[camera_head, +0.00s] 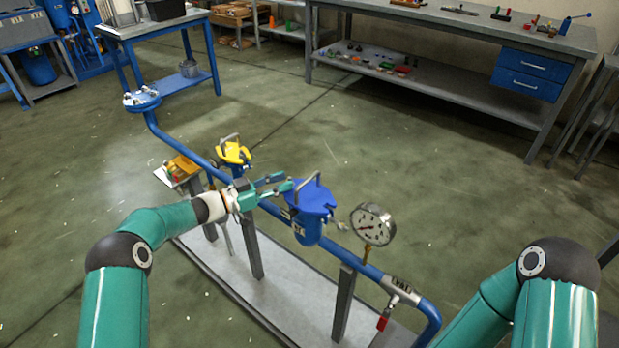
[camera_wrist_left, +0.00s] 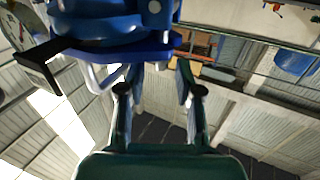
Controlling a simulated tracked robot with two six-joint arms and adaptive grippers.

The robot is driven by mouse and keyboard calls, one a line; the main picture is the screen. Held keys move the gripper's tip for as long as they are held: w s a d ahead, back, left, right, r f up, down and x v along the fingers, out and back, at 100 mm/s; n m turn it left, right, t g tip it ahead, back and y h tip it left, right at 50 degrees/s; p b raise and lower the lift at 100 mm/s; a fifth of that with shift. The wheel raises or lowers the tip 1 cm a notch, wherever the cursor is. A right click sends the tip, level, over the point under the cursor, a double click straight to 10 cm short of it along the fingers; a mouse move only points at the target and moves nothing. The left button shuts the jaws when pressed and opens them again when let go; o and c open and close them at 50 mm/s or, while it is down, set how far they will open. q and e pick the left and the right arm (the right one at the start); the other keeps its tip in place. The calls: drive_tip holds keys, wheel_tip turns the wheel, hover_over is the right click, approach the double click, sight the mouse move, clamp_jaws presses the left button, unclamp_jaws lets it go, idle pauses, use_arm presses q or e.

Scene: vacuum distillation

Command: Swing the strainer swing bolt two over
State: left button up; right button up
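The blue strainer (camera_head: 307,228) stands on the pipe, with a flat blue lid (camera_head: 316,197) and a grey arched handle on top. Small metal parts show at the lid's edge, but I cannot tell which is swing bolt two. My left gripper (camera_head: 284,184) is at the left side of the lid, its fingers pointing at the rim. In the left wrist view the fingers (camera_wrist_left: 154,84) are spread apart with nothing clearly between them. The strainer's blue rim (camera_wrist_left: 110,48) lies just beyond them, and a pale curved part (camera_wrist_left: 100,80) is beside one finger. My right gripper is out of view.
A pressure gauge (camera_head: 372,225) stands right of the strainer. A yellow-topped fitting (camera_head: 234,153) and a yellow box (camera_head: 182,168) are behind my left gripper. A red-handled valve (camera_head: 384,321) hangs at the lower right. A workbench (camera_head: 455,32) stands at the back; the floor between is clear.

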sight(290, 178)
use_arm(q)
drive_tip(key=shift+x, duration=1.5)
